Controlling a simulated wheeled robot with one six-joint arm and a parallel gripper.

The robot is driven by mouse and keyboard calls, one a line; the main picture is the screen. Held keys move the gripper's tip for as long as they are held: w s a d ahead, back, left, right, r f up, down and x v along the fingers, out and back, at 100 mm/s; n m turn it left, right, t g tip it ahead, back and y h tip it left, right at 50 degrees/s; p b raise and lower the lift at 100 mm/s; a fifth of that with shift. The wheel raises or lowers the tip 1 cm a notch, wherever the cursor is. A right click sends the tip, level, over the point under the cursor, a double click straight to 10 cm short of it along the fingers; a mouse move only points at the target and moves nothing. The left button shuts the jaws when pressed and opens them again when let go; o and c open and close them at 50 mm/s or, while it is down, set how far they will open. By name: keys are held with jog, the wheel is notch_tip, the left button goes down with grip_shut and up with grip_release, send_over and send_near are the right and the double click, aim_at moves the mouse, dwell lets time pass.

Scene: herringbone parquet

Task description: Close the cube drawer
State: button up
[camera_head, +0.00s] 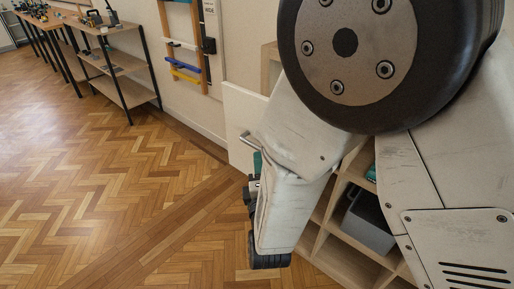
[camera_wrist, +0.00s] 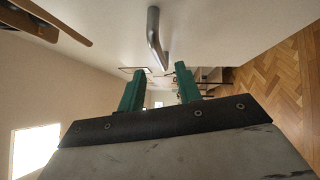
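The cube drawer shows as a pale front panel (camera_head: 239,108) on the wooden cube shelf, left of my arm. Its bar handle (camera_head: 249,138) is grey metal. My arm covers the panel's right part, so how far it stands out is unclear. In the wrist view the handle (camera_wrist: 154,38) sticks out from the pale panel surface (camera_wrist: 230,35), beyond my fingertips. My gripper (camera_wrist: 158,82) has two green fingers spread apart with nothing between them. In the head view only a bit of green finger shows beside the arm, just below the handle.
The wooden cube shelf (camera_head: 323,238) has open compartments; one holds a grey bin (camera_head: 368,222). A workbench with shelves (camera_head: 125,92) stands along the wall at the back left. A rack with coloured bars (camera_head: 186,68) hangs on the wall. The parquet floor (camera_head: 90,190) at left is clear.

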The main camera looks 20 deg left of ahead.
jog(key=x, duration=0.6)
jog(key=shift+w+a, duration=0.15)
jog(key=shift+w, duration=0.15)
grip_shut()
